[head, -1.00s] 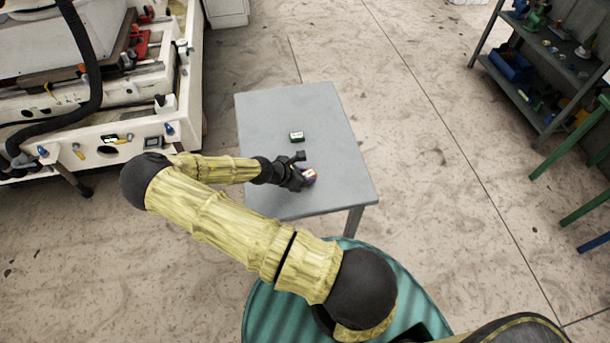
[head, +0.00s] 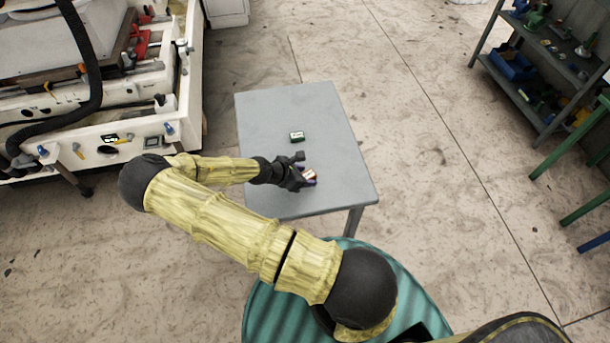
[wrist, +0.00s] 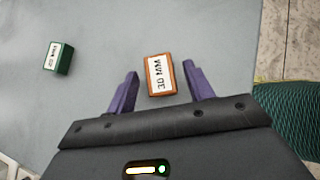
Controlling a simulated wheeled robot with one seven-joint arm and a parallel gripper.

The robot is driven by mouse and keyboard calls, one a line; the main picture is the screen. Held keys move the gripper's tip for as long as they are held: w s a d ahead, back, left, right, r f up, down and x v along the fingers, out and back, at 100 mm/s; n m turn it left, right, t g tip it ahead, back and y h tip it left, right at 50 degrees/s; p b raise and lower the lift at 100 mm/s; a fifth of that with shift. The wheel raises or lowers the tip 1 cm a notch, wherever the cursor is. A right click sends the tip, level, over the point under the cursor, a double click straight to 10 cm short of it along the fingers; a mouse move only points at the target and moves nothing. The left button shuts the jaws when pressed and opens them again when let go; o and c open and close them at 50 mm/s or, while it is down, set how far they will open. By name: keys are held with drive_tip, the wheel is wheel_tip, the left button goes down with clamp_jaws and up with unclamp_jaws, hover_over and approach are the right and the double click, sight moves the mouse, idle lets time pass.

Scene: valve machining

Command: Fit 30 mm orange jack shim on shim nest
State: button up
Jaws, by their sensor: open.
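In the head view the shim (head: 310,174) is small and partly covered by my gripper (head: 304,173). In the wrist view my gripper (wrist: 160,70) is open, with one purple finger on each side of the shim. Whether the fingers are down at the shim's height is hard to tell. I cannot pick out the shim nest for sure.
A green labelled block (head: 297,136) stands apart on the table (head: 270,105); it also shows in the wrist view (wrist: 59,58). A large white machine (head: 150,125) stands at left. Shelves (head: 540,105) with parts are at right. The table's far half is mostly clear.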

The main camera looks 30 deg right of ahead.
drive_tip(key=w+v, duration=0.1)
drive_tip(key=v, duration=1)
drive_tip(key=shift+s+a+r, duration=0.2)
drive_tip(key=shift+s, duration=0.3)
drive_tip(key=s+a+r+m+g+y, duration=0.25)
drive_tip(key=s+m+y, duration=0.3)
drive_tip(key=m, duration=0.35)
drive_tip(key=s+r+m+t+y, duration=0.1)
drive_tip(key=s+r+m+t, duration=0.1)
drive_tip(key=r+m, duration=0.3)
drive_tip(key=s+a+r+m+t+y, duration=0.1)
drive_tip(key=s+r+m, duration=0.3)
drive_tip(key=r, duration=0.8)
drive_tip(key=shift+a+m+t+y, duration=0.3)
drive_tip(key=shift+m+t+y, duration=0.3)
drive_tip(key=shift+y, duration=0.15)
